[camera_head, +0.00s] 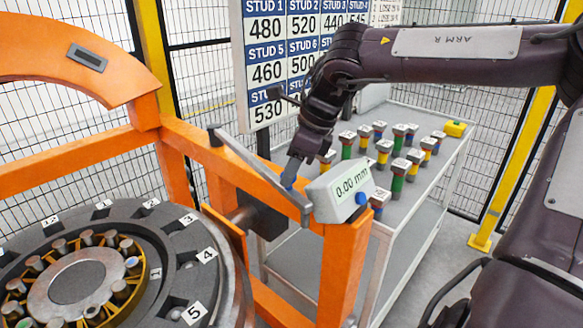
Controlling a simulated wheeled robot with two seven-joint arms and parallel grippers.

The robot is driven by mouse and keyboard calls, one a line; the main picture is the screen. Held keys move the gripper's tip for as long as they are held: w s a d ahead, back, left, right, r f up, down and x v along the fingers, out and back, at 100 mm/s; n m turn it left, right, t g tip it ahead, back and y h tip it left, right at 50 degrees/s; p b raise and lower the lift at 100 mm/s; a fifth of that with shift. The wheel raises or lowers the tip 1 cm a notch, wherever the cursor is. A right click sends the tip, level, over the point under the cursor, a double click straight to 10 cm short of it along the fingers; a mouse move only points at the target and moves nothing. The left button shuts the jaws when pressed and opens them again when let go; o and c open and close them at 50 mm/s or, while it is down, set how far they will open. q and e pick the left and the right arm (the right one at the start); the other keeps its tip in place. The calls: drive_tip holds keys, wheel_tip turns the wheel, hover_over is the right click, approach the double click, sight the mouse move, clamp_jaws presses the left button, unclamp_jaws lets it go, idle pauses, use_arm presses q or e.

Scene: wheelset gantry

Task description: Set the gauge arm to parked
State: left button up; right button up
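The gauge arm (255,168) is a slim grey bar on the orange gantry frame. It slants from a dark knob at its upper left end down to the gauge box (341,190), which reads 0.00 mm and has a blue button. My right gripper (290,180) reaches down from the upper right to the lower part of the bar, just left of the box. Whether the fingers touch or grip anything is too small to tell. My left gripper is not in view.
The wheelset hub (207,262) with numbered positions fills the lower left. The orange frame (340,265) rises beside it. A grey cart (408,240) behind carries several coloured studs and a yellow block (455,129). A stud chart (270,60) and mesh fence stand behind.

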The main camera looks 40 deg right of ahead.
clamp_jaws()
drive_tip(key=shift+d+r, duration=0.1)
drive_tip(key=shift+d, duration=0.1)
drive_tip(key=d+n+p, duration=0.2)
drive_tip(key=d+p, duration=0.4)
drive_tip(key=d, duration=0.3)
drive_tip(key=shift+d+n+g+y, duration=0.15)
drive_tip(key=shift+n+g+y, duration=0.25)
drive_tip(key=shift+o, duration=0.4)
unclamp_jaws()
drive_tip(key=shift+d+r, duration=0.1)
drive_tip(key=o, duration=0.4)
drive_tip(key=shift+d, duration=0.15)
drive_tip(key=shift+o, duration=0.2)
drive_tip(key=shift+f, duration=0.2)
